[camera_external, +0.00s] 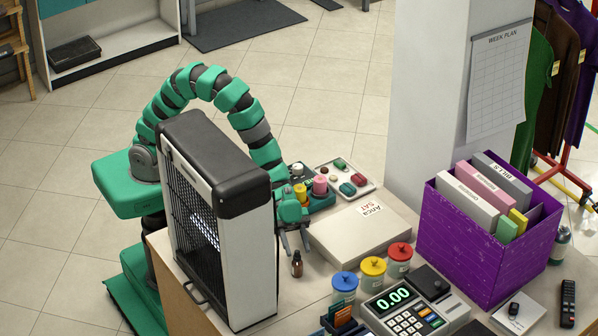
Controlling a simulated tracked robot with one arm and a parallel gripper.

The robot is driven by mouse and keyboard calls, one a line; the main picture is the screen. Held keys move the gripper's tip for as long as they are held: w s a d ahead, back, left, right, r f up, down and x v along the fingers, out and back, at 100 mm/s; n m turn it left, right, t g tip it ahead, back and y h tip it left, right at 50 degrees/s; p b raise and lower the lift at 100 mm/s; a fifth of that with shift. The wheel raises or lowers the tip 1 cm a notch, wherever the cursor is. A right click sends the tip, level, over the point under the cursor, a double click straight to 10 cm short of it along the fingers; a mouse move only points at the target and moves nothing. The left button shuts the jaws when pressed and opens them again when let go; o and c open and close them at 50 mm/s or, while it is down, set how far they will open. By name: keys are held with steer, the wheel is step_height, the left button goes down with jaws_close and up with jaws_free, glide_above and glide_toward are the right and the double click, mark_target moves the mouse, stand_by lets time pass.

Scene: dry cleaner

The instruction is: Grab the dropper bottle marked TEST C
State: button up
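A small brown dropper bottle with a dark top (297,264) stands upright on the counter, just right of the big black-and-white appliance. Its label cannot be read, so I cannot tell whether it says TEST C. My gripper (296,243) points down close above and behind this bottle. Its two fingers are apart with nothing visible between them. I cannot tell whether a finger touches the bottle. Another bottle (561,244) stands at the far right behind the purple box, and its marking is also unreadable.
The tall appliance (250,265) stands close left of my gripper. A flat white box (345,243) lies to the right. Blue, yellow and red lidded jars (372,272), a cash register (410,310) and a purple file box (480,262) fill the right. Trays (343,168) lie behind.

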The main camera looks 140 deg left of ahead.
mark_target(296, 251)
steer(key=x, duration=0.3)
steer(key=shift+w+d+f+b, duration=0.2)
steer(key=shift+d+b, duration=0.1)
steer(key=shift+b, duration=0.1)
steer(key=shift+w+d, duration=0.1)
steer(key=shift+w, duration=0.2)
steer(key=shift+s, duration=0.1)
jaws_close()
steer(key=shift+f, duration=0.1)
